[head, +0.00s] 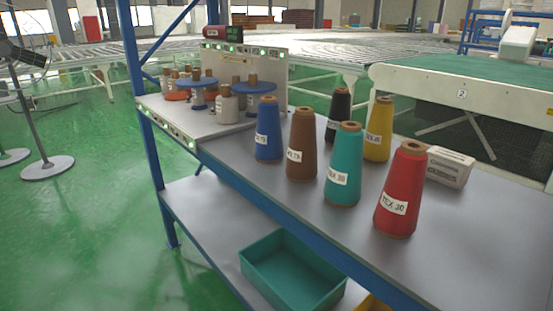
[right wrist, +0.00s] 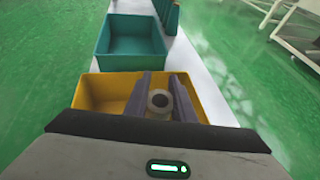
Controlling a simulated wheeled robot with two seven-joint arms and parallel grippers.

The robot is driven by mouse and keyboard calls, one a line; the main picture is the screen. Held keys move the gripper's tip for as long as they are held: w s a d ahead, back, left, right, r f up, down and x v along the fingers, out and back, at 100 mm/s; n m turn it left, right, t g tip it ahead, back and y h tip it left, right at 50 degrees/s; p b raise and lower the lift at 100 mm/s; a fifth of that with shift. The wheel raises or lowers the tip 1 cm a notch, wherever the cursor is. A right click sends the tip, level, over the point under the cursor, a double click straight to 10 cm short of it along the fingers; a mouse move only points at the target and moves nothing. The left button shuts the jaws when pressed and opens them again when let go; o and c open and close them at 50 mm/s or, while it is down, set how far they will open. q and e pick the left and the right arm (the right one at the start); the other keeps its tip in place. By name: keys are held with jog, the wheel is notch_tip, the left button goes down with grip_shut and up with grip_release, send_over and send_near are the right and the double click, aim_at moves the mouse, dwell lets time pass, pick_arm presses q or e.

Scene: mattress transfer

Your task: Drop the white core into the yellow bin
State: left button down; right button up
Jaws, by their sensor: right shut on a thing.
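In the right wrist view, my right gripper (right wrist: 167,97) is shut on the white core (right wrist: 153,110), a small white ring with a dark centre hole held between the two grey fingers. The fingers and core appear over the yellow bin (right wrist: 100,92), and hide part of its inside. How high the core is above the bin floor I cannot tell. In the head view only a small yellow corner of the bin (head: 372,303) shows at the bottom edge. Neither gripper shows in the head view.
A teal bin (head: 291,272) stands on the lower shelf (head: 215,225), just beyond the yellow bin. The upper shelf (head: 450,240) holds several thread cones, including a red cone (head: 402,190), and a small white box (head: 450,167). A blue post (head: 150,130) stands at the left.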

jog(key=o, duration=1.1)
jog(key=p+v, duration=0.2)
jog(key=v, duration=0.8)
jog(key=shift+s+d+r, duration=0.1)
jog(key=shift+d, duration=0.05)
